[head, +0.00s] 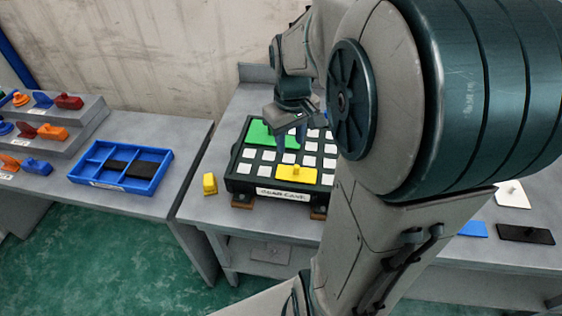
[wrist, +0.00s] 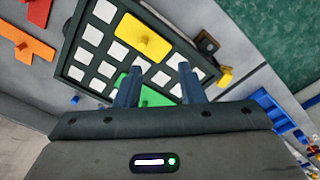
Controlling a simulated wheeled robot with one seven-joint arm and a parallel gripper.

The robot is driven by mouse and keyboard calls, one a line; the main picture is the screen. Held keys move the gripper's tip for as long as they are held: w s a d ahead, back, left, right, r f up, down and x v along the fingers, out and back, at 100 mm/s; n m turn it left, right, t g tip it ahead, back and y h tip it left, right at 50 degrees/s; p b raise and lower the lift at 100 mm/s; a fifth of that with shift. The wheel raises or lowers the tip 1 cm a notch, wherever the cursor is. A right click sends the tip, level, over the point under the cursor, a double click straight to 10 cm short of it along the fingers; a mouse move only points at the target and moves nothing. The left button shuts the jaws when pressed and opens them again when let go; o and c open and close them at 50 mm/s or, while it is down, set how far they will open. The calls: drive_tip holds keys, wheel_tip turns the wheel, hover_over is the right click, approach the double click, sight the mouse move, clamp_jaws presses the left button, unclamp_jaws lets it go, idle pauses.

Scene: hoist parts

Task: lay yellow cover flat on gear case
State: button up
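The yellow cover (head: 284,175), a plate with a small knob, lies on the front edge of the gear case (head: 243,185) and looks flat. The gear case is a dark frame with a grid of white squares. In the wrist view the yellow cover (wrist: 150,46) sits on the case (wrist: 88,88), beyond my fingers. My gripper (head: 292,142) is above the case by the green cover (head: 259,134), behind the yellow cover. In the wrist view my gripper (wrist: 160,72) has its fingers apart with nothing visible held. The green cover (wrist: 155,98) is partly hidden by it.
A small yellow block (head: 210,184) stands on the bench left of the case. A blue tray (head: 147,182) and stepped racks of coloured parts (head: 60,125) are on the left bench. Blue (head: 472,230), black (head: 526,235) and white (head: 511,195) plates lie at right. My arm hides the case's right side.

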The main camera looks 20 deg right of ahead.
drive_tip(key=s+a+r+m+t, duration=0.1)
drive_tip(key=s+a+r+t, duration=0.1)
drive_tip(key=s+a, duration=0.6)
drive_tip(key=shift+s+a+m, duration=0.25)
drive_tip(key=shift+s+m, duration=0.15)
drive_tip(key=shift+s, duration=0.8)
